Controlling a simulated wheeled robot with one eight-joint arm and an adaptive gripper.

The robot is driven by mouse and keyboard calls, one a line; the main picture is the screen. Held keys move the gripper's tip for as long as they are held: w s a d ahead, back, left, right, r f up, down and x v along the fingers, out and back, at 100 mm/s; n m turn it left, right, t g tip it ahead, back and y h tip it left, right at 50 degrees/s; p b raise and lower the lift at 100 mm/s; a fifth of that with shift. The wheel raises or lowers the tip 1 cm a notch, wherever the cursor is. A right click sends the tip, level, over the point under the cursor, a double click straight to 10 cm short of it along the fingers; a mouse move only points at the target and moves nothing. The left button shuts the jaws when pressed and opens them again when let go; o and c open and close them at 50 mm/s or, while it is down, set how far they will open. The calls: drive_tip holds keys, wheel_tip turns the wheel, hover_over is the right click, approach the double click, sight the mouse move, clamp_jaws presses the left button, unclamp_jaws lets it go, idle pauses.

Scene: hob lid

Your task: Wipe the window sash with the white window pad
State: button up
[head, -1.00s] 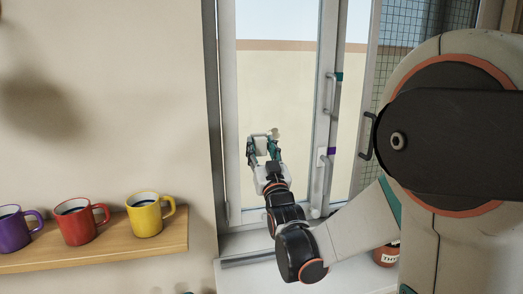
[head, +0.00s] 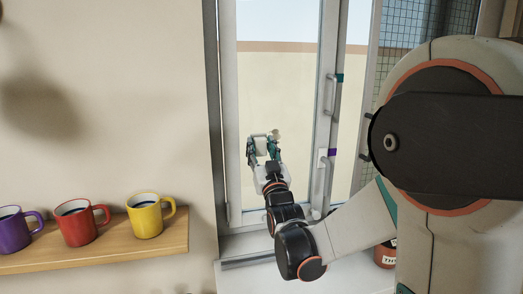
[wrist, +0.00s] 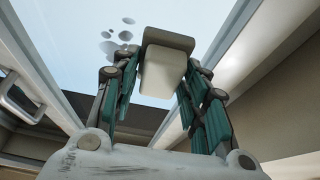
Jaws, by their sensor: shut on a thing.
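My gripper (head: 262,150) is in front of the glass of the window sash (head: 279,108), left of the sash's right-hand upright. In the wrist view its green-padded fingers (wrist: 162,80) are shut on the white window pad (wrist: 164,62), one on each side. The pad is a pale block with a thicker cap at its far end. In the head view the pad is small and partly hidden by the fingers. Several grey spots (wrist: 120,36) show on the glass just left of the pad. I cannot tell whether the pad touches the glass.
Grey handles (head: 331,92) stand out on the uprights right of my gripper. A shelf (head: 90,255) at the lower left holds a purple mug (head: 14,230), a red mug (head: 77,222) and a yellow mug (head: 145,215). A red-brown jar (head: 385,257) stands on the sill (head: 345,283).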

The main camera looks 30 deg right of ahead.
drive_tip(key=shift+w+d, duration=0.1)
drive_tip(key=shift+w, duration=0.35)
